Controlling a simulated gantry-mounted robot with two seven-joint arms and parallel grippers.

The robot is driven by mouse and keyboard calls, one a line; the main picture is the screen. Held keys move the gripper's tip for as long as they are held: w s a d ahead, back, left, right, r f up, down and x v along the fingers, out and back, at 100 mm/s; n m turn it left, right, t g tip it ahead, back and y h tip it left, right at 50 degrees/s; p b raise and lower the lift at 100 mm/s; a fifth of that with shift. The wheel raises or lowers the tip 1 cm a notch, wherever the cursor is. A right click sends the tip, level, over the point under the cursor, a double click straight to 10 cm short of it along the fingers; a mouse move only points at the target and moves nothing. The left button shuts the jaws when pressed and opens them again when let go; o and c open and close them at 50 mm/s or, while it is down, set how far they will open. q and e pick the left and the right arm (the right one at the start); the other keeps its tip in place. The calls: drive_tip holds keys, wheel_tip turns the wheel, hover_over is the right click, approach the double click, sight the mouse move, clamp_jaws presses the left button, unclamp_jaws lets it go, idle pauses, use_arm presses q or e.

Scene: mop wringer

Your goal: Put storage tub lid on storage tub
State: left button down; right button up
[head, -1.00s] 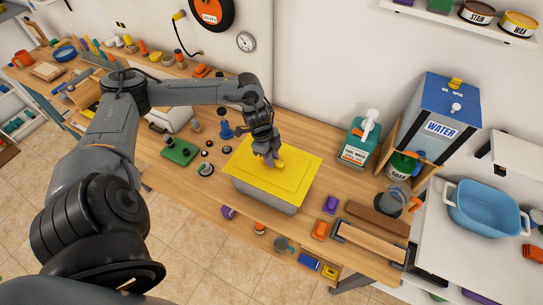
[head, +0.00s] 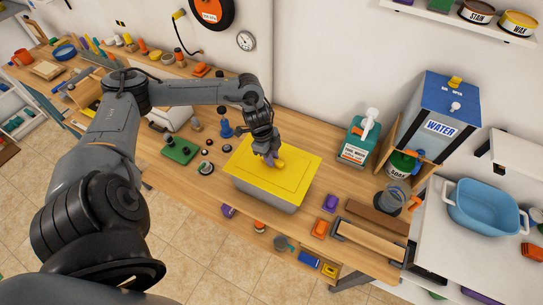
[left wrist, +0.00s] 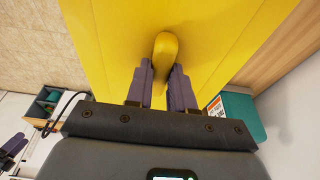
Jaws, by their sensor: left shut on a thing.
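The yellow storage tub lid (head: 262,180) lies over the grey storage tub (head: 264,198) on the workbench. Its edges look lined up with the tub's rim, though I cannot tell whether it is fully seated. My left gripper (head: 272,160) is over the middle of the lid, shut on its yellow handle. In the left wrist view the two purple fingers of my left gripper (left wrist: 160,88) sit on either side of the handle (left wrist: 164,58), with the lid (left wrist: 215,35) filling most of the picture. My right gripper is not in view.
Left of the tub are a green block (head: 180,151), a blue piece (head: 226,130) and several small dark knobs. A teal bottle (head: 357,148) stands behind right.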

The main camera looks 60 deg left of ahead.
use_arm(q)
drive_tip(key=shift+p, duration=0.3)
idle(0.5)
drive_tip(key=c, duration=0.9)
unclamp_jaws()
drive_tip(key=shift+r, duration=0.1)
drive_tip(key=p+v, duration=0.1)
drive_tip(key=p, duration=0.1)
drive_tip(key=p+v, duration=0.1)
drive_tip(key=v, duration=0.1)
drive_tip(key=d+p+v, duration=0.1)
drive_tip(key=p+v, duration=0.1)
drive_tip(key=shift+w+r+p, duration=0.35)
drive_tip(key=shift+p+v, duration=0.55)
drive_tip(key=shift+v, duration=0.5)
drive_tip(key=shift+w+d+r, duration=0.1)
drive_tip(key=shift+w+d, duration=0.05)
drive_tip(key=shift+d, duration=0.05)
